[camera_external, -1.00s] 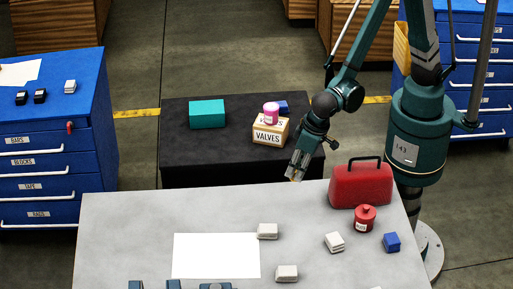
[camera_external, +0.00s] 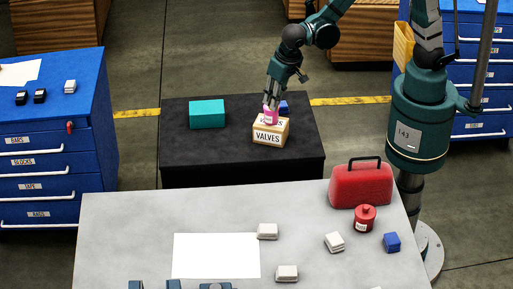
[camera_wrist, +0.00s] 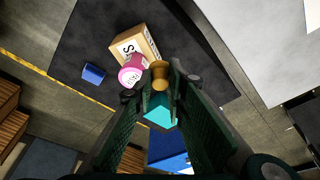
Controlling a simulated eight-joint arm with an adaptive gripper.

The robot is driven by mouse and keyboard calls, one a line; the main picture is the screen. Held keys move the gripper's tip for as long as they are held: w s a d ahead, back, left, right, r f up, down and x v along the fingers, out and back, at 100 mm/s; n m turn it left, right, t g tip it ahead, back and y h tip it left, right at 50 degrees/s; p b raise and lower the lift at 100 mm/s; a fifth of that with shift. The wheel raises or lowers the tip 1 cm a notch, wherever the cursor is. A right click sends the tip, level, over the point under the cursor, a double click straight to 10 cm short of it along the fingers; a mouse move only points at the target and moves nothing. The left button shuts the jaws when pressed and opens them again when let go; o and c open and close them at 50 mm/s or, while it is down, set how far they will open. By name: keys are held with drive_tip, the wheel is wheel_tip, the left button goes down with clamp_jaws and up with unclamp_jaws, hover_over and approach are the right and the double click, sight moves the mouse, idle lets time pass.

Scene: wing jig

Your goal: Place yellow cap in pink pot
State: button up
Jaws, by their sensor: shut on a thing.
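The pink pot (camera_external: 271,118) stands on top of a tan box labelled VALVES (camera_external: 267,137) on the black table. My gripper (camera_external: 269,104) points down, just over the pot in the outside view. In the wrist view, my gripper (camera_wrist: 160,76) is shut on the yellow cap (camera_wrist: 160,68), a small tan-yellow round piece at the fingertips. There the pink pot (camera_wrist: 130,77) appears beside the cap, to its left, with a white label. The cap is not clear in the outside view. Whether it touches the pot cannot be told.
A teal box (camera_external: 207,114) lies left of the VALVES box, and a small blue block (camera_external: 284,105) stands behind it. The black table (camera_external: 190,155) is otherwise clear. On the front table (camera_external: 130,225) are a red toolbox (camera_external: 360,187), a red canister (camera_external: 365,219) and several small blocks.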

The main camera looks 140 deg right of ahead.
drive_tip(key=s+d+r+m+p, duration=0.1)
drive_tip(key=s+d+r+p, duration=0.1)
drive_tip(key=s+d+r, duration=0.3)
drive_tip(key=shift+s+d+r+m, duration=0.3)
drive_tip(key=shift+s+m, duration=0.1)
drive_tip(key=shift+s, duration=0.1)
drive_tip(key=shift+f, duration=0.15)
hover_over(271, 115)
drive_tip(key=s+d, duration=0.1)
drive_tip(key=s, duration=0.1)
drive_tip(key=shift+a+x, duration=0.2)
drive_tip(key=shift+x, duration=0.75)
drive_tip(key=shift+a+x, duration=0.2)
drive_tip(key=shift+x, duration=0.7)
drive_tip(key=shift+a+x, duration=0.15)
drive_tip(key=shift+x, duration=0.8)
drive_tip(key=shift+f, duration=0.2)
drive_tip(key=shift+f+p, duration=0.3)
drive_tip(key=shift+f, duration=1.7)
drive_tip(key=shift+f, duration=0.15)
drive_tip(key=o, duration=0.7)
